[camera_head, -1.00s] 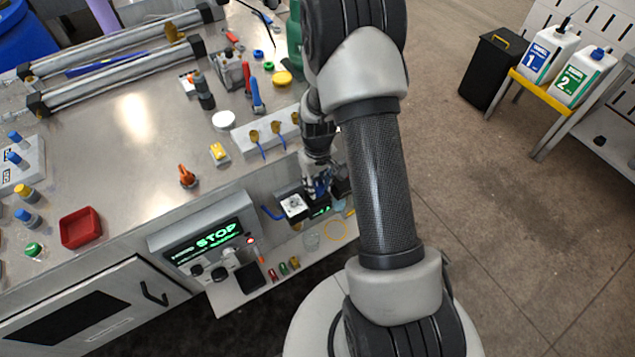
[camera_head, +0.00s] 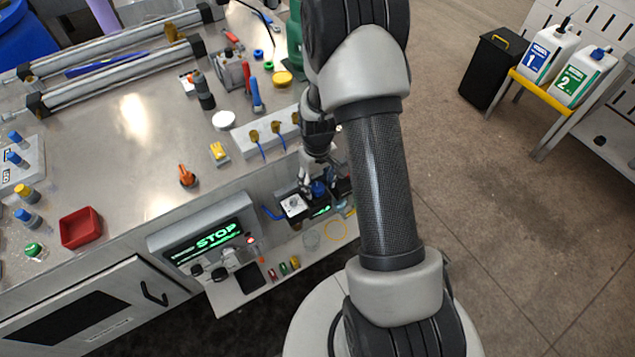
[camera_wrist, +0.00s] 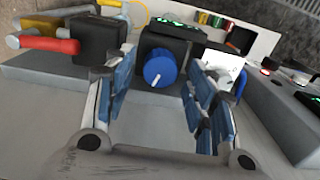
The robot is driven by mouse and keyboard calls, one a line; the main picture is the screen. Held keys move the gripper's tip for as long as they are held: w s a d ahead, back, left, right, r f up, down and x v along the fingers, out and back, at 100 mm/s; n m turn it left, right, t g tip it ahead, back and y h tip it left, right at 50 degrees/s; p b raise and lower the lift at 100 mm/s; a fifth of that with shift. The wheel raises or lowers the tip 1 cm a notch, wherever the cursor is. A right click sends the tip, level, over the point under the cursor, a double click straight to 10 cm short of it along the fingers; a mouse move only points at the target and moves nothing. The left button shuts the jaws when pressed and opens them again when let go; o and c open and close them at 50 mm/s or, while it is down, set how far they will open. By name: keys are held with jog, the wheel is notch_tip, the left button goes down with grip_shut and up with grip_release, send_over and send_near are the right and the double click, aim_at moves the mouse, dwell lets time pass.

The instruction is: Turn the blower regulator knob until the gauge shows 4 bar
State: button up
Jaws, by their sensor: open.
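The blue regulator knob (camera_wrist: 160,70) with a white pointer line sits on a black block (camera_wrist: 165,44) in the wrist view. It lies ahead of my gripper (camera_wrist: 164,85) and shows between the two fingers. The fingers are spread apart with blue pads, and I see no contact with the knob. In the head view the knob (camera_head: 318,188) is a small blue spot below my gripper (camera_head: 318,178). A green display (camera_wrist: 172,21) on top of the block is too oblique to read. A white dial (camera_wrist: 222,68) is partly hidden by the right finger.
A red-handled valve (camera_wrist: 50,44) is left of the knob in the wrist view. A control panel (camera_head: 208,245) reading STOP stands left of the regulator. A red tray (camera_head: 81,228) and several small parts lie on the metal table (camera_head: 130,190).

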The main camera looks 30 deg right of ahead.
notch_tip(320, 180, up, 11)
jog(key=shift+r, duration=0.15)
dwell(0.5)
notch_tip(320, 180, up, 7)
jog(key=t, duration=0.1)
send_over(317, 186)
jog(key=s+a, duration=0.2)
jog(key=a, duration=0.1)
jog(key=s+a+r+t, duration=0.1)
jog(key=s+a+r, duration=0.4)
jog(key=r, duration=0.4)
jog(key=s+a+r+t, duration=0.1)
jog(key=s+a+r, duration=0.1)
jog(key=s, duration=0.4)
jog(key=s+a+r+t, duration=0.1)
jog(key=s+a+r, duration=0.1)
jog(key=s, duration=0.5)
jog(key=shift+s+r+t, duration=0.3)
jog(key=shift+r, duration=0.5)
